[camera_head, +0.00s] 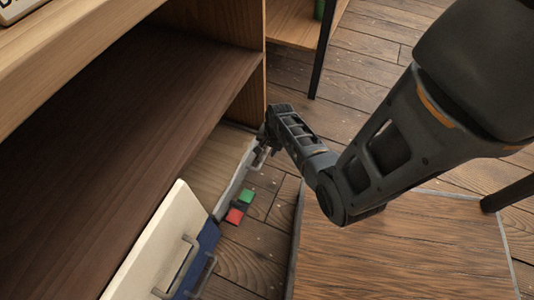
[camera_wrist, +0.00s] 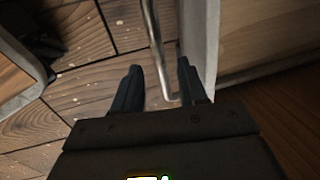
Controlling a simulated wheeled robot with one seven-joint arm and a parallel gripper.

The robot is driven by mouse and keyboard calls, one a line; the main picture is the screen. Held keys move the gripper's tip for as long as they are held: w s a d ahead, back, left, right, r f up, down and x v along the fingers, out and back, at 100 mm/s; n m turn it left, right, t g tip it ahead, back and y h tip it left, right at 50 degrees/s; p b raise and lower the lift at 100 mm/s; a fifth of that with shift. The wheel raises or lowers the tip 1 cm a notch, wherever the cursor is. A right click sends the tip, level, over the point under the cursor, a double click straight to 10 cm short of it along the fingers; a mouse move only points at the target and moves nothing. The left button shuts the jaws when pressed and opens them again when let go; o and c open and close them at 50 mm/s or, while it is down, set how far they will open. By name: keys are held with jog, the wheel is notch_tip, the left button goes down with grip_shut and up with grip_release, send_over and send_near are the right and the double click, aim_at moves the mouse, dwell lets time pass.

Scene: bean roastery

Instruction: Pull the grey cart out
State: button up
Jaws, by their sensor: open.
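The grey cart shows in the head view as a thin light grey front panel (camera_head: 235,182) low under the wooden shelf unit, with a wooden interior behind it. In the wrist view its grey panel (camera_wrist: 199,45) stands right of the fingers. A bent metal handle (camera_wrist: 157,50) runs down between my open fingers, its lower end curving toward the panel. My gripper (camera_wrist: 160,75) is open around the handle, one finger on each side. In the head view my gripper (camera_head: 264,142) is at the panel's far end, and the wrist partly hides the handle.
A white-fronted unit with a handle (camera_head: 150,235) and a blue one (camera_head: 206,248) stand nearer along the shelf unit (camera_head: 120,110). Red (camera_head: 235,215) and green (camera_head: 247,195) pieces lie by the grey panel. A wooden-topped table (camera_head: 400,250) stands right, leaving a narrow floor strip between.

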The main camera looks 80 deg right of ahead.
jog(key=shift+w+f+b, duration=0.15)
jog(key=shift+f+b, duration=0.1)
jog(key=shift+f, duration=0.4)
jog(key=shift+w+f+b, duration=0.15)
jog(key=shift+f+b, duration=0.05)
jog(key=shift+f, duration=0.45)
jog(key=shift+c, duration=0.3)
grip_shut()
